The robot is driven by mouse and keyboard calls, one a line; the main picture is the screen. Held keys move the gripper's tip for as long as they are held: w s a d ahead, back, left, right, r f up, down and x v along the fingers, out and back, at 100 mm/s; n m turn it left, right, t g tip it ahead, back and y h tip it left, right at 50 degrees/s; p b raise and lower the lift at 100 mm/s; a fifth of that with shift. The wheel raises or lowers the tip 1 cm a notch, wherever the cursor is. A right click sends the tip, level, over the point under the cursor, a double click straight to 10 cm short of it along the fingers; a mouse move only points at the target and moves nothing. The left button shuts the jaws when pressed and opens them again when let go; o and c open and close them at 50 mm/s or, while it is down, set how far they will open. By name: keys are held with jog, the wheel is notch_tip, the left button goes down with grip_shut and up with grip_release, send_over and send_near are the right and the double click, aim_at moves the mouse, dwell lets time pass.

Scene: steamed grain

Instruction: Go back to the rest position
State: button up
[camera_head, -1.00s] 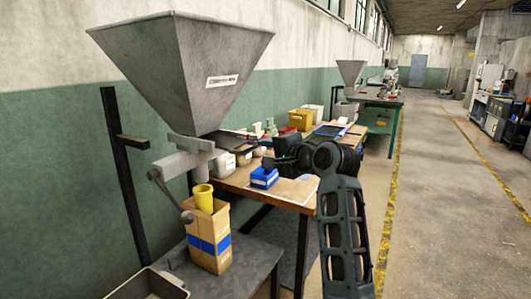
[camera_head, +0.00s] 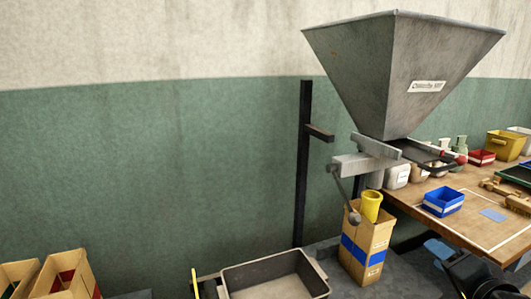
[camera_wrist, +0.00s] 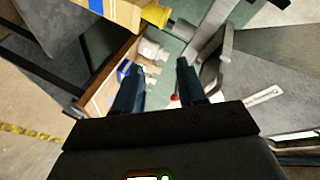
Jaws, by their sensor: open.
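My gripper (camera_wrist: 158,72) shows in the wrist view with its two dark fingers apart and nothing between them. Beyond the fingers are a tilted view of the wooden workbench (camera_wrist: 118,72), white jars (camera_wrist: 152,48) and the yellow spout piece (camera_wrist: 156,14). In the head view only a dark part of my arm shows at the bottom right corner; the fingers are not visible there. The large grey metal hopper (camera_head: 395,75) stands at the right, above a cardboard box with a blue band (camera_head: 366,240). A yellow cup (camera_head: 371,206) sits at the box's top, below the hopper outlet.
A grey tray (camera_head: 228,272) lies on the dark table at bottom centre. Open cardboard boxes (camera_head: 68,275) stand at bottom left. A black post (camera_head: 303,165) stands beside the hopper.

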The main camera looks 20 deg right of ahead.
jog(key=s+a+f+n, duration=0.4)
jog(key=s+a+f, duration=0.2)
jog(key=a, duration=0.1)
jog(key=s+a+r+n+y, duration=0.1)
jog(key=s+a+n+y, duration=0.1)
jog(key=s+a+n, duration=0.3)
jog(key=s+a+r+n+y, duration=0.1)
jog(key=s+a+n+y, duration=0.2)
jog(key=s+a, duration=0.9)
jog(key=s+n, duration=0.3)
jog(key=s, duration=0.3)
jog(key=shift+s+a+n+t, duration=0.15)
jog(key=shift+a+n+t, duration=0.15)
jog(key=shift+a+t, duration=0.1)
